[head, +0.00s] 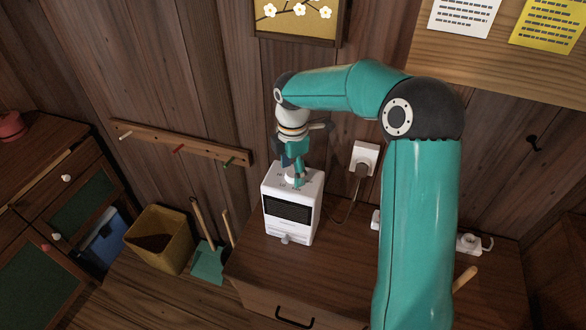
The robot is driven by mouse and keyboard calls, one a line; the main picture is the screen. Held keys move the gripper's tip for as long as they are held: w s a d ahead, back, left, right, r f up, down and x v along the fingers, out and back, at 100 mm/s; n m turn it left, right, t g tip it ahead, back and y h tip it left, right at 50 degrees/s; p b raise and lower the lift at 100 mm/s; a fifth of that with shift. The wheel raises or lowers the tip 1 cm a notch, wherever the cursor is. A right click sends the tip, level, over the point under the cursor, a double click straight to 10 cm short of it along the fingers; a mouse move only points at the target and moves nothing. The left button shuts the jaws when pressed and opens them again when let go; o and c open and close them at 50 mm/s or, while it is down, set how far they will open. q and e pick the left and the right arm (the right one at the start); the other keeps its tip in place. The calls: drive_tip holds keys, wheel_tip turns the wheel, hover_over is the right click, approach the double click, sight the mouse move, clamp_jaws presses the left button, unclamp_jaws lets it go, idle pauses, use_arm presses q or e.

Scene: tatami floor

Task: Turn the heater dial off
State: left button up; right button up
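The heater (290,225) is a small white box with a dark front grille, standing upright on a wooden cabinet. Its dial (291,180) is on the top face, with small dark markings around it, and is partly hidden by my fingers. My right gripper (294,171) points down at the heater's top from above, with its teal fingertips at the dial. Whether the fingers are closed on the dial is too small to tell. The dial's pointing direction cannot be read. My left gripper is not in view.
A wall outlet with a plug (363,163) and cord is right of the heater. A peg rail (180,146) is on the wall. A yellow bin (160,238) and teal dustpan (208,263) stand at left.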

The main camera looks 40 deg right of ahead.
sight(293, 172)
wheel_tip(293, 172, up, 12)
idle(0.8)
drive_tip(key=shift+d+f, duration=0.1)
idle(0.3)
